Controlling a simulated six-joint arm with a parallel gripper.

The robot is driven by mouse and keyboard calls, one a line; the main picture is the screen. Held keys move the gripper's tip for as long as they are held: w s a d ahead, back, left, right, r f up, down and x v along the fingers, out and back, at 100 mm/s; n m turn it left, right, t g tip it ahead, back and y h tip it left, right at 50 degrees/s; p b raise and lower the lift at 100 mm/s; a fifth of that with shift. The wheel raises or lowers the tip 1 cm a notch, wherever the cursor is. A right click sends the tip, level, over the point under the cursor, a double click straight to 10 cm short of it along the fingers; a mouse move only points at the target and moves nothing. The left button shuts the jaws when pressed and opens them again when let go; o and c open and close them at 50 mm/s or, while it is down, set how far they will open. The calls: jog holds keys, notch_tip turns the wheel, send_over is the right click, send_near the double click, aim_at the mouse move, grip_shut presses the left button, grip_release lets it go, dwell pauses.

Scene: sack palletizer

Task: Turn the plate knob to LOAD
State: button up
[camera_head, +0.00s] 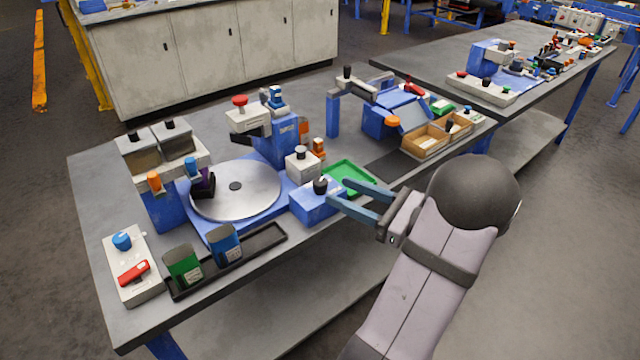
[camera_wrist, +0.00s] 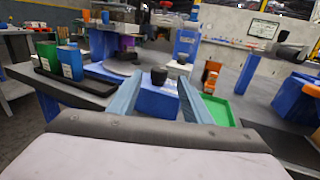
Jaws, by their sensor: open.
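A black knob (camera_head: 320,185) stands on top of a blue box (camera_head: 312,207) at the right of the round silver plate (camera_head: 235,189). I take it for the plate knob; its pointer and any LOAD mark are too small to read. My gripper (camera_head: 339,190) is open and empty, its two blue-grey fingers reaching left with their tips just right of the knob. In the wrist view the knob (camera_wrist: 159,76) appears between the two fingertips (camera_wrist: 162,82). I cannot tell whether either finger touches it.
A white block with another black knob (camera_head: 301,153) stands behind the blue box, beside an orange-topped part (camera_head: 318,148). A green tray (camera_head: 350,177) lies just behind my fingers. Green (camera_head: 183,267) and blue (camera_head: 225,245) bins stand at the front left.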

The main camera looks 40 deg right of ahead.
aim_at(320, 181)
jog(key=shift+x, duration=3.6)
jog(key=c, duration=1.1)
